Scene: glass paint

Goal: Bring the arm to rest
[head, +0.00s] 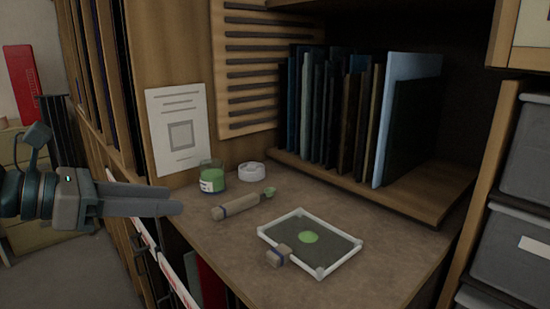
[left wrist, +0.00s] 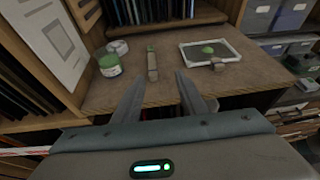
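My left gripper (head: 180,205) hangs in the air at the left of the head view, beside the desk. Its fingers stand apart with nothing between them, as the left wrist view (left wrist: 159,78) shows. A wooden-handled tool (head: 238,204) with a green tip lies on the desk. To its right a dark pane in a white frame (head: 335,236) carries a round green spot (head: 309,237). My right gripper is in neither view.
An open-looking glass jar of green paint (head: 211,178) and a white round lid (head: 251,172) stand at the back left of the desk (head: 215,243). Dark panels (head: 325,110) fill a shelf behind. Grey bins (head: 526,160) stand at the right. A paper sheet (head: 178,130) hangs on the wood.

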